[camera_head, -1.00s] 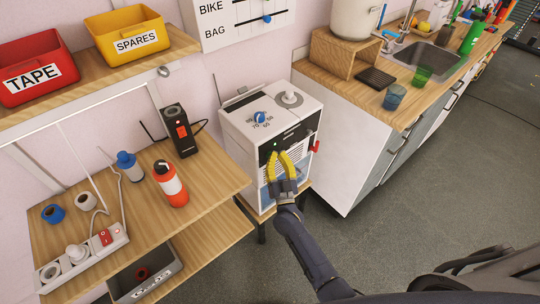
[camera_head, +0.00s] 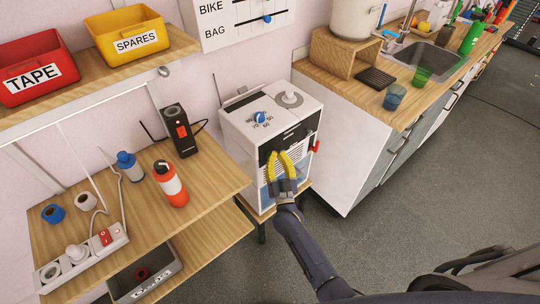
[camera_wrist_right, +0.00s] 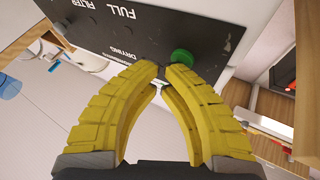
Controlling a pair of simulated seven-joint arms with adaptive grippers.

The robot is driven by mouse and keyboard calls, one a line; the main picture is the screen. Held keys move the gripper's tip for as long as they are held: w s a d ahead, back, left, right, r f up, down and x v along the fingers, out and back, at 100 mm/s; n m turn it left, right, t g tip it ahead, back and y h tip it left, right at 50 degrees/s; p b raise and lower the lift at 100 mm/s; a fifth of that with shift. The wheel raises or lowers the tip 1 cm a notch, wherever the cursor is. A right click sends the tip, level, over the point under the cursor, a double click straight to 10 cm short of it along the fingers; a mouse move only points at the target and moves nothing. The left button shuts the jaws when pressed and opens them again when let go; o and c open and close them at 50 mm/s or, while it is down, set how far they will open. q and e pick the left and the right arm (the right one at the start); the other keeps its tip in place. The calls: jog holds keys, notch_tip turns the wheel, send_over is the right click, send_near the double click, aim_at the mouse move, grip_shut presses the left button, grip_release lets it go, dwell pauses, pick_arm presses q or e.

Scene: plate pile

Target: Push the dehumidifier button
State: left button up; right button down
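The white dehumidifier (camera_head: 240,140) stands on a low shelf between the wooden table and the white cabinet. Its top has a blue dial (camera_head: 260,117) and a round white button in a grey ring (camera_head: 289,99), now looking flat. Its front has a dark panel. My right gripper (camera_head: 276,155) is in front of this panel, fingers pointing at it. In the right wrist view the yellow fingertips (camera_wrist_right: 163,68) are nearly together with nothing held. They are close to the dark panel (camera_wrist_right: 130,30) and a round green piece (camera_wrist_right: 181,57); contact is unclear. My left gripper is out of view.
The wooden table (camera_head: 215,175) to the left holds an orange bottle (camera_head: 170,183), a blue-capped bottle (camera_head: 129,166), a black device (camera_head: 178,130) and a power strip (camera_head: 85,257). A cabinet (camera_head: 345,140) stands close to the right. The floor (camera_head: 440,180) is clear.

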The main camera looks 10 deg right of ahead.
jog(key=shift+s+d, duration=0.2)
jog(key=shift+s, duration=0.2)
jog(key=shift+s, duration=0.1)
jog(key=shift+s+d, duration=0.45)
jog(key=shift+s, duration=0.4)
jog(key=shift+s+d, duration=0.5)
jog(key=shift+s, duration=0.35)
jog(key=shift+s+d, duration=0.45)
jog(key=shift+s, duration=0.4)
